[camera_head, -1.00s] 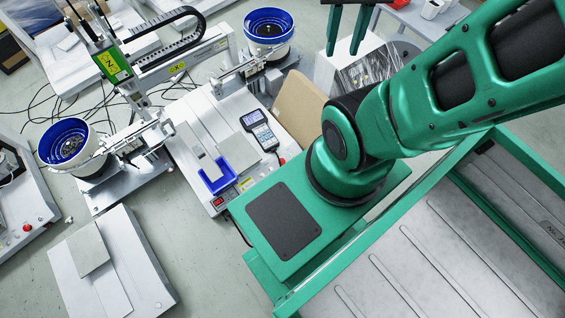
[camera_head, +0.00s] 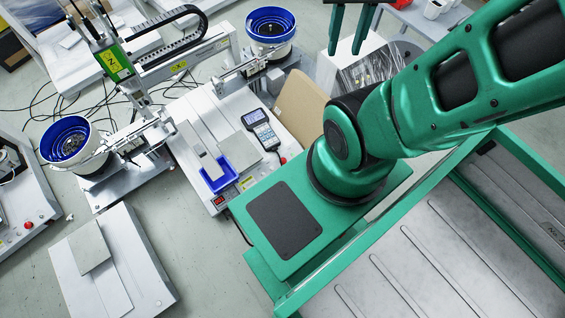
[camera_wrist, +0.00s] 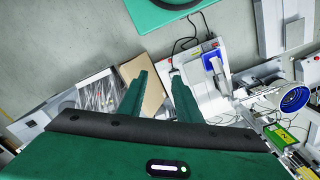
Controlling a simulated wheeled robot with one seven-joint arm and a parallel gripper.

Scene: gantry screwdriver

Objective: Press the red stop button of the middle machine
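The middle machine (camera_head: 205,125) is a white gantry screwdriver in the head view, with a blue tray, a handheld controller and a red-digit display at its front. Its red stop button (camera_head: 283,160) is a small red spot on the near right edge, beside a cardboard-coloured panel. My gripper (camera_head: 344,52) shows at the top of the head view, apart from the machine, with two green fingers spread and nothing between them. In the wrist view my gripper (camera_wrist: 160,74) is also open and empty.
Blue-rimmed feeder bowls (camera_head: 70,143) (camera_head: 270,28) flank the gantry. Another machine (camera_head: 20,205) with its own red button stands at the left. A cardboard-coloured panel (camera_head: 300,108) and a plastic-wrapped box (camera_head: 365,70) stand right of the middle machine. Cables lie on the floor.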

